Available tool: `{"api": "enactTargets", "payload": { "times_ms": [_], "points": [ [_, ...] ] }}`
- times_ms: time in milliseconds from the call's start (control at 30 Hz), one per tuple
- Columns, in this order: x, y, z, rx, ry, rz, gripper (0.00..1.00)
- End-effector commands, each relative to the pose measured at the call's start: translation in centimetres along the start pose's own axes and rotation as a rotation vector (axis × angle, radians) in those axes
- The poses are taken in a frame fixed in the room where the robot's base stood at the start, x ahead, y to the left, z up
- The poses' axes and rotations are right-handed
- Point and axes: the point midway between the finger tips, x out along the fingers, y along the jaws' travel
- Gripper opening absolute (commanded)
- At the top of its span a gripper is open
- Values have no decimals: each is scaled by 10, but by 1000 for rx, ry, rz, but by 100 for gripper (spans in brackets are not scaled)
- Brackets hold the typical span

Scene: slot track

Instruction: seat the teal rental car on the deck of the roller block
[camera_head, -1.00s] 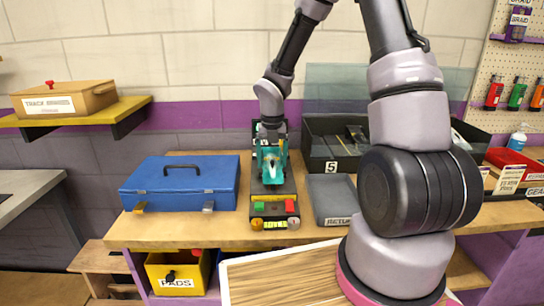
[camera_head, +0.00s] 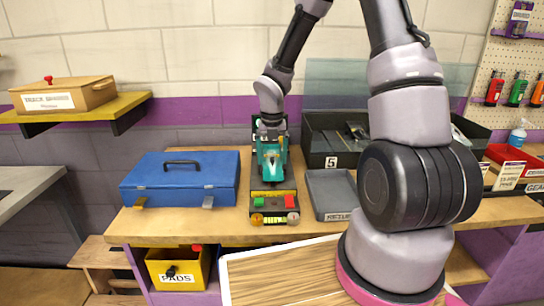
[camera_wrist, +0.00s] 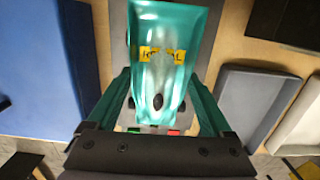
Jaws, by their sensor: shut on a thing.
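The teal rental car (camera_head: 271,173) is a small open-wheel racer with a pale nose, pointing toward me. My gripper (camera_head: 271,130) is shut on it from above; in the wrist view my gripper (camera_wrist: 158,95) has one finger on each side of the teal body (camera_wrist: 190,68), which bears yellow plates. The car is over the dark roller block (camera_head: 274,212), in line with its length, its nose near the yellow strip. The block has green and red buttons and two round knobs at its front. I cannot tell whether the car touches the deck, since its underside is hidden.
A blue case (camera_head: 180,178) stands close left of the block. A grey return tray (camera_head: 331,192) lies close right, with a black bin (camera_head: 318,150) marked 5 behind it. My forearm covers the bench's right part.

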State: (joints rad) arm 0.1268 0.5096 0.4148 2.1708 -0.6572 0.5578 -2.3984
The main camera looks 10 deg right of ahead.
Motion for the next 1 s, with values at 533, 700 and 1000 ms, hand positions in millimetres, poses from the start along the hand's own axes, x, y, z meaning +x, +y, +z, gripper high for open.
{"api": "enactTargets", "payload": {
  "times_ms": [533, 700, 1000],
  "points": [
    [4, 0, 0, 1, 0, 0, 18],
    [6, 0, -1, 1, 1, 0, 18],
    [7, 0, 0, 1, 0, 0, 92]
  ]
}}
